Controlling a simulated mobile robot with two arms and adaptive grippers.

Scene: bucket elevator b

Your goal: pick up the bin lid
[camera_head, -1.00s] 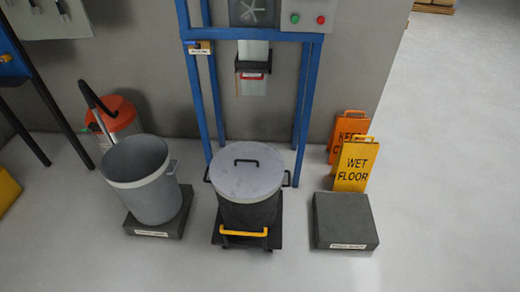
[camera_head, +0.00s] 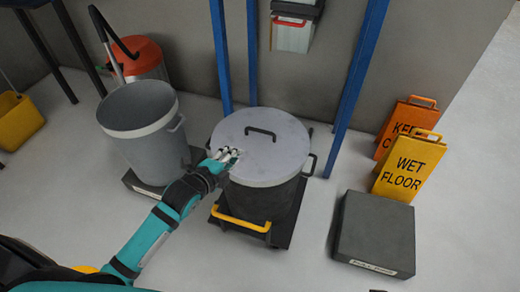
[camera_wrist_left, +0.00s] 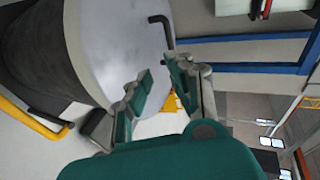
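The bin lid (camera_head: 262,158) is a flat grey disc with a black bar handle (camera_head: 260,132) on top. It lies on the dark bin (camera_head: 262,203), which stands on a low dark dolly with a yellow handle. My left gripper (camera_head: 228,156) is over the left front part of the lid, short of the handle. In the left wrist view its two fingers (camera_wrist_left: 156,88) are spread with nothing between them. The lid (camera_wrist_left: 120,45) and its handle (camera_wrist_left: 160,28) lie beyond the fingertips there. My right gripper is not in view.
An open grey bin (camera_head: 143,125) stands on a dark base to the left. Blue frame posts (camera_head: 355,85) rise behind the lidded bin. A dark block (camera_head: 375,235) and a yellow wet floor sign (camera_head: 408,168) are to the right.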

